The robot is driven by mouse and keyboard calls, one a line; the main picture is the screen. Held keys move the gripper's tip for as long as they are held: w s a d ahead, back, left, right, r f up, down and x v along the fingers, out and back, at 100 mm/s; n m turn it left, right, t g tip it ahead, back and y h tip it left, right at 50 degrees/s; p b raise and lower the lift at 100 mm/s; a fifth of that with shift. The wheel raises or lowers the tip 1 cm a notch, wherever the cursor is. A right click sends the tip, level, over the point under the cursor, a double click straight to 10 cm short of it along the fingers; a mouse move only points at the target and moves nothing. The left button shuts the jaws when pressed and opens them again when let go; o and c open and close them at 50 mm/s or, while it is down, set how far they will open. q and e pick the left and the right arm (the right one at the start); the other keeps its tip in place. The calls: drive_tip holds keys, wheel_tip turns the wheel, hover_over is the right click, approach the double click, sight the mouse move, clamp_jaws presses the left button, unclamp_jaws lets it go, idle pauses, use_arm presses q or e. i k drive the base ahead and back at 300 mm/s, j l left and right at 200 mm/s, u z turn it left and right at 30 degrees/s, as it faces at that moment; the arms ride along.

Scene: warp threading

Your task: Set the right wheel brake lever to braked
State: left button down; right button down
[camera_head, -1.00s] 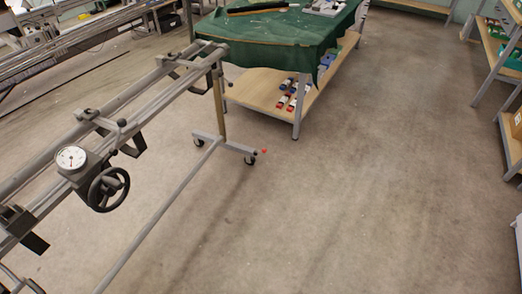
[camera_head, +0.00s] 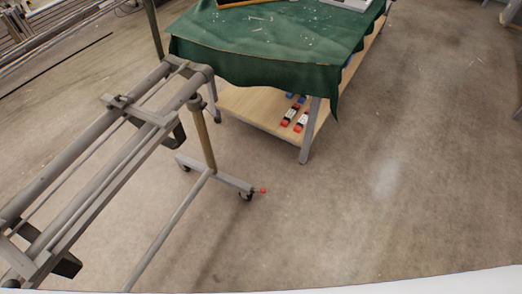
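The wheeled metal frame (camera_head: 142,125) runs from the lower left up to the middle of the view. Its foot (camera_head: 228,179) stands on the floor on two dark caster wheels. The right wheel (camera_head: 246,195) has a small red brake lever (camera_head: 263,190) sticking out to its right. The lever is small here, and I cannot tell its setting. The left wheel (camera_head: 185,168) is partly hidden by the foot. Neither of my grippers is in view.
A workbench with a green cloth (camera_head: 265,48) and a wooden lower shelf (camera_head: 258,113) stands behind the frame's foot. Red and white items (camera_head: 297,118) lie on that shelf. The floor (camera_head: 370,190) to the right of the wheel is clear.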

sight(263, 190)
drive_tip(key=i+l, duration=0.1)
drive_tip(key=i, duration=0.35)
drive_tip(key=i+l, duration=0.15)
drive_tip(key=i, duration=0.35)
drive_tip(key=j+u, duration=0.05)
